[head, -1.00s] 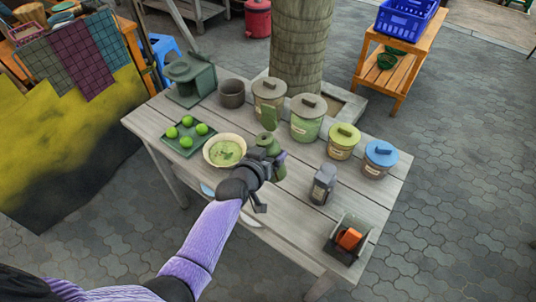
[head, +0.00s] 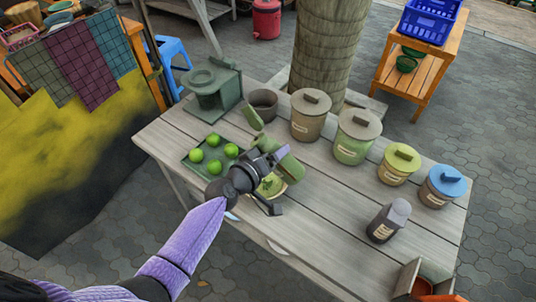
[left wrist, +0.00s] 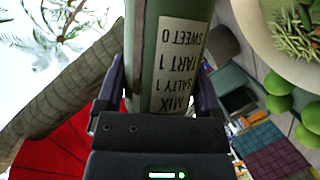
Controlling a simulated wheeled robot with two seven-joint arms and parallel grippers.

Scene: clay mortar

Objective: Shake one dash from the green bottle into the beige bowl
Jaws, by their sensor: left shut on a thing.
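My left gripper (head: 264,176) is shut on the green bottle (head: 291,164), which is tilted above the table. A smaller green piece (head: 254,118) shows up and left of the fingers; how it joins the bottle is unclear. In the left wrist view the bottle (left wrist: 146,60) stands between the fingers, its printed label upside down. The beige bowl (head: 284,191) lies just under the gripper, mostly hidden by it, with green contents. The bowl (left wrist: 268,68) also shows at top right of the left wrist view. I cannot see anything falling from the bottle.
A green tray (head: 196,167) with several limes (head: 213,140) is left of the bowl. Behind stand a dark pot (head: 264,100) and lidded canisters (head: 354,140). A dark grey container (head: 388,222) stands to the right.

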